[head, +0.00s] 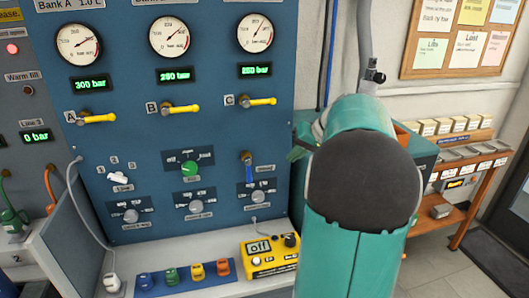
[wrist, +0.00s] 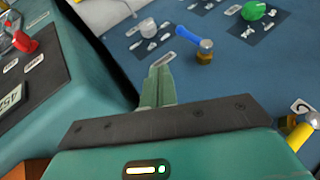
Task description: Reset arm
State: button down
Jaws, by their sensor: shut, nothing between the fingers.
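My gripper (wrist: 157,84) is shut and empty in the wrist view, its green fingers together and pointing toward the blue panel. My teal arm with its dark round joint cover fills the right middle of the head view and hides most of the gripper there. The blue panel (head: 221,125) stands behind and to the left of my arm. A blue-handled valve (head: 249,168) on it lies left of my arm; it also shows in the wrist view (wrist: 195,42), beyond and right of the fingertips. I cannot tell the exact gap to the panel.
Above are dials reading pressures and three yellow valve handles (head: 180,109). A yellow meter (head: 270,257) reading "off" sits on the bench below, beside several coloured connectors (head: 197,271). A teal cabinet (wrist: 50,100) stands close left of my gripper in the wrist view.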

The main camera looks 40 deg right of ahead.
jog(key=a+r+n+g, duration=0.2)
jog(key=a+n, duration=0.1)
jog(key=a, duration=2)
jog(key=s+a+f+n+h, duration=0.1)
jog(key=s+a+f+n, duration=0.1)
jog(key=s+a, duration=0.4)
jog(key=s+a+f+n+h, duration=0.1)
jog(key=s+a+f, duration=0.3)
jog(key=a, duration=0.7)
jog(key=shift+s+a+n, duration=0.35)
jog(key=shift+s+n, duration=0.25)
jog(key=shift+s, duration=0.5)
